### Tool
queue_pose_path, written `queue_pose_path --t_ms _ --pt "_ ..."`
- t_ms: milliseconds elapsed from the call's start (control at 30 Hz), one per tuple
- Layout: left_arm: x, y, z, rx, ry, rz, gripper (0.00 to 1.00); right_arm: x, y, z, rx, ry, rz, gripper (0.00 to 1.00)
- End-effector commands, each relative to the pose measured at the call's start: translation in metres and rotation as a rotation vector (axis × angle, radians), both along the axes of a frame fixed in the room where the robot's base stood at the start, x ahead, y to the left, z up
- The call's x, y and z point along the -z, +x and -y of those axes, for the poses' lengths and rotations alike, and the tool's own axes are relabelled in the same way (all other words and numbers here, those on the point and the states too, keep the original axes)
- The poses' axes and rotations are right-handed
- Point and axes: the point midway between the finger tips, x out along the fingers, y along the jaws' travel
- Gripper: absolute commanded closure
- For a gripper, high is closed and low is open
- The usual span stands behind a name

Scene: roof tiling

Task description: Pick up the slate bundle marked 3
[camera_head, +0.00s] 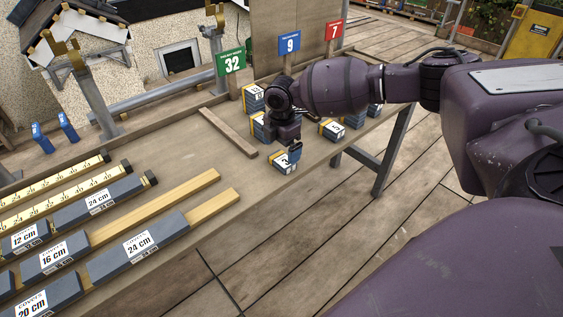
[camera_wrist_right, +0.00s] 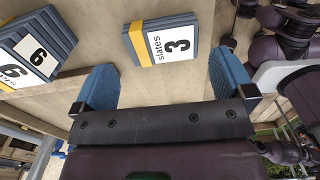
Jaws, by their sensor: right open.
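The slate bundle marked 3 (camera_wrist_right: 163,42) lies on the wooden bench in the right wrist view, a dark slate block with a white label and a yellow band. In the head view, a bundle (camera_head: 283,167) lies near the bench's front edge just below my gripper; this looks like the same one. My right gripper (camera_wrist_right: 160,75) is open with blue fingers apart, and the bundle lies beyond the fingertips, roughly between their lines. In the head view my right gripper (camera_head: 283,146) points down over the bench, partly hidden by its own wrist. My left gripper is not in view.
Bundles marked 6 (camera_wrist_right: 38,55) stand close by at left in the wrist view. Other bundles (camera_head: 332,130) stand on the bench (camera_head: 200,160) around my gripper. A wooden strip (camera_head: 228,131) lies to the left.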

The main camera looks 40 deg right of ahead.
Motion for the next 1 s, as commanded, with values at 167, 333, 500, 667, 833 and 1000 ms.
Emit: queue_pose_path --t_ms 167,333,500,667,833,1000 --pt "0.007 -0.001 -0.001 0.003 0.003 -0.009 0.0 0.029 -0.002 0.0 0.0 0.0 -0.004 0.0" --pt "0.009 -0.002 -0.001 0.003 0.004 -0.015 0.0 0.04 -0.002 0.0 0.001 0.0 -0.001 0.0" --pt "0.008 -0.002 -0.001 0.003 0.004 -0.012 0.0 0.039 -0.002 0.0 0.0 0.0 0.001 0.0" --pt "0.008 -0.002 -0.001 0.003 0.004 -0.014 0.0 0.039 -0.002 0.0 0.0 0.0 0.0 0.23" --pt "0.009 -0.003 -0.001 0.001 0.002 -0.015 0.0 0.039 -0.002 0.0 0.0 0.0 0.0 0.42" --pt "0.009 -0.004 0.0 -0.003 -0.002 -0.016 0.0 0.038 -0.002 0.0 0.0 0.0 0.0 0.42"
